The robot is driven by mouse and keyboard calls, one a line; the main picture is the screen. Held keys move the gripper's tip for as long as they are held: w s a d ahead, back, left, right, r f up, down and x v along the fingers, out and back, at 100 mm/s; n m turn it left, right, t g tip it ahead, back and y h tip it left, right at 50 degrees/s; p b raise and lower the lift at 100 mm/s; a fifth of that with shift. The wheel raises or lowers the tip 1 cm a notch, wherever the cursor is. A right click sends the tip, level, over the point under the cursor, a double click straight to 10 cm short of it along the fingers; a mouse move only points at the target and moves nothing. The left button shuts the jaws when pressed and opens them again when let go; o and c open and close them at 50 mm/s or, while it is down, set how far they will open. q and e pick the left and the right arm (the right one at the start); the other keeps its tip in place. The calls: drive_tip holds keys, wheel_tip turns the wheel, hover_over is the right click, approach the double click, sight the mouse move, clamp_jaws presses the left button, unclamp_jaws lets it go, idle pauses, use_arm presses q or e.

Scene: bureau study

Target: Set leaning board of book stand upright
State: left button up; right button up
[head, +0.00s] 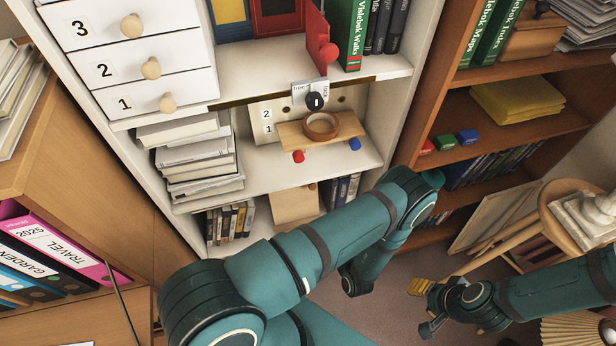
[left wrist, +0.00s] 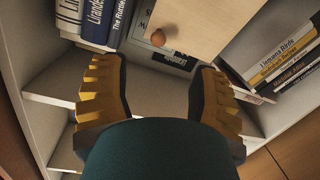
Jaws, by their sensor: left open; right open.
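A light wooden board (head: 293,204) with a small round knob stands among books on the low shelf of the white bookcase. I take it for the book stand's board. In the left wrist view the board (left wrist: 205,22) is tilted in the picture, with its brown knob (left wrist: 159,38) towards me. Its upper part is cut off there, and its foot is not clear. My left gripper (left wrist: 157,98) is open and empty, with the board beyond its fingertips. My right gripper (head: 424,307) is open and empty, away from the bookcase at the lower right.
Books stand left of the board (head: 230,222) and right of it (head: 343,190). The shelf above holds a book pile (head: 200,165) and a wooden gadget (head: 300,130). A brown bookcase (head: 450,100) and a round stool (head: 575,215) stand at the right.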

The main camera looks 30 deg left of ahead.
sight(313, 188)
use_arm(q)
drive_tip(key=shift+t+y, duration=0.3)
drive_tip(key=shift+y, duration=0.2)
drive_tip(key=x, duration=0.4)
drive_tip(key=b+x, duration=0.1)
drive_tip(key=x, duration=0.9)
drive_tip(key=shift+s+a+r+b, duration=0.15)
drive_tip(key=shift+s+r+b, duration=0.05)
drive_tip(key=shift+r+b, duration=0.2)
clamp_jaws()
